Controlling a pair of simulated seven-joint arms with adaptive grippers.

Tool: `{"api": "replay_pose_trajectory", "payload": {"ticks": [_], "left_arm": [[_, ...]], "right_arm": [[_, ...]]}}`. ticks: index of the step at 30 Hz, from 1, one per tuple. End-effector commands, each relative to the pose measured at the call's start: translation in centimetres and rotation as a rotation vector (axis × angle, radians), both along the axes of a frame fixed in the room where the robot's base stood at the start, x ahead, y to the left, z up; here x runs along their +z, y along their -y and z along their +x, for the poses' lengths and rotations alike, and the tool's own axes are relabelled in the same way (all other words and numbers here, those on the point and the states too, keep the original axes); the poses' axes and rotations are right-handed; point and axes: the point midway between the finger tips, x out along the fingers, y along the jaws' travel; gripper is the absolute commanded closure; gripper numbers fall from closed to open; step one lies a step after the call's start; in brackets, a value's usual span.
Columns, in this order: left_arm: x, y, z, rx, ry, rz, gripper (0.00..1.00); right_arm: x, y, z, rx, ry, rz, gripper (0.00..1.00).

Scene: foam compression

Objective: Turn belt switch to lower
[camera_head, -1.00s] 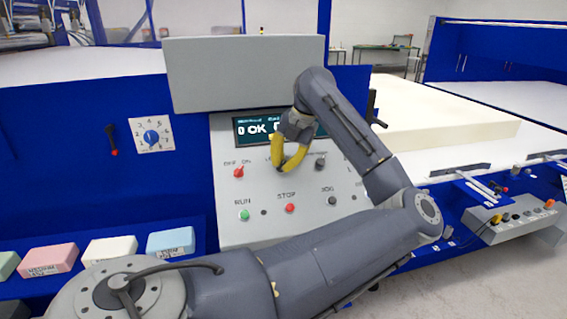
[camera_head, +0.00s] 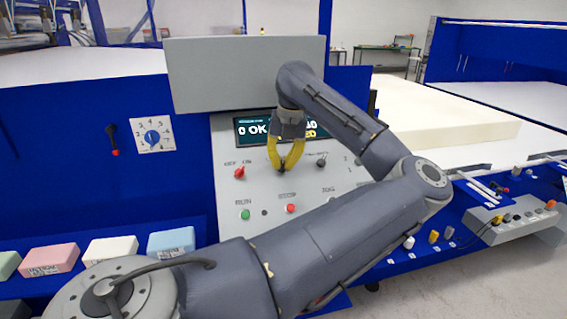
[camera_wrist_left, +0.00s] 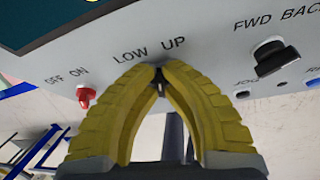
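The belt switch (camera_wrist_left: 159,86) is a small dark lever under the LOW and UP labels on the grey control panel (camera_wrist_left: 215,50). In the head view my gripper hides it. My left gripper (camera_head: 283,169) has yellow fingers and reaches down to the panel just below the screen. In the left wrist view its fingertips (camera_wrist_left: 159,74) come together around the dark lever, with almost no gap left. The lever is mostly covered, so which way it points cannot be told. My right gripper is in neither view.
A red OFF/ON switch (camera_head: 239,172) sits left of my fingers and a black FWD/BACK knob (camera_head: 321,161) right of them. Green RUN (camera_head: 245,214) and red STOP (camera_head: 291,208) buttons are below. The screen (camera_head: 252,130) is just above. Coloured foam blocks (camera_head: 110,250) lie at the lower left.

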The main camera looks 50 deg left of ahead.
Motion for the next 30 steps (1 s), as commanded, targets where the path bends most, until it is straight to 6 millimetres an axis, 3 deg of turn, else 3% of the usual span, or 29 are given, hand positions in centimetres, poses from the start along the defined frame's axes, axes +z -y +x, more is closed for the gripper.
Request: {"api": "replay_pose_trajectory", "payload": {"ticks": [18,30], "left_arm": [[-0.07,-0.23,-0.61,0.496,0.270,-0.138,1.00],[-0.15,-0.25,-0.88,0.724,0.394,-0.199,1.00]], "right_arm": [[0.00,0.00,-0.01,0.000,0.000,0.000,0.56],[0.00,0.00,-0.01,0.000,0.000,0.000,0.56]]}}
